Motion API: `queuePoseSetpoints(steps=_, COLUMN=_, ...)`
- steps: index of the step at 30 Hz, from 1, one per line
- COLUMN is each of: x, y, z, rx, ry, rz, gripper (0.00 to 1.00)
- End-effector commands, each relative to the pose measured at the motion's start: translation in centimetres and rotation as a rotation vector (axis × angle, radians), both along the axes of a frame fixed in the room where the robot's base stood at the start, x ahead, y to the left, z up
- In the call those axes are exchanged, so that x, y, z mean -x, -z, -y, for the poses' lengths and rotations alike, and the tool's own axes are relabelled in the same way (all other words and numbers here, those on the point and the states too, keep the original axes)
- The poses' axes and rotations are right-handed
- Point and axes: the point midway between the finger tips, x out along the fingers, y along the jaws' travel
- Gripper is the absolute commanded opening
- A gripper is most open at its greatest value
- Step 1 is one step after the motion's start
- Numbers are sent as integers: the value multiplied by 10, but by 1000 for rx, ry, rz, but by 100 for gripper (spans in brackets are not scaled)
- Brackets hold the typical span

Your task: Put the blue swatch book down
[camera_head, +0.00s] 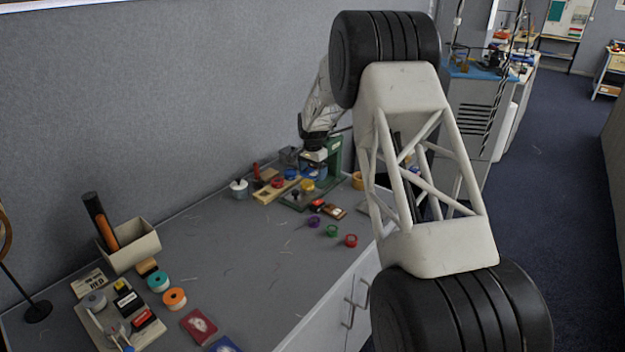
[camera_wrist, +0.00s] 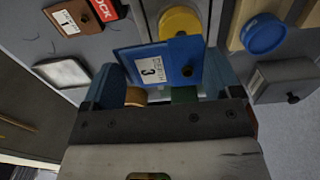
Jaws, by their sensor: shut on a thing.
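The blue swatch book (camera_wrist: 188,62), with a white label marked 3, is between the two fingers of my gripper (camera_wrist: 162,72) in the wrist view. My gripper is shut on it, and its face with a dark round fastener shows. In the head view my gripper (camera_head: 314,152) is at the far end of the table, beside a green stand (camera_head: 335,158). My own arm covers part of that area. The held book cannot be told apart clearly there. A yellow round lid (camera_wrist: 180,22) lies just beyond the book in the wrist view.
A brown swatch book (camera_wrist: 75,18) and a red block (camera_wrist: 103,8) lie left of the held book, near a pale pad (camera_wrist: 62,73). A blue lid (camera_wrist: 262,34) and a grey box (camera_wrist: 284,80) are on the right. The table's middle (camera_head: 245,235) is mostly clear.

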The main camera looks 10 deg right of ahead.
Motion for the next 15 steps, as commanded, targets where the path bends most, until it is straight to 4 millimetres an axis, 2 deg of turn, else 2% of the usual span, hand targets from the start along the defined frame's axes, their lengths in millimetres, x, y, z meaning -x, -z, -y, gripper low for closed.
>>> queuePoseSetpoints(steps=8, x=0, y=3, z=0, rx=0, ry=0, rz=0, gripper=61)
queuePoseSetpoints(steps=15, x=1, y=25, z=0, rx=0, ry=0, rz=-1, gripper=61)
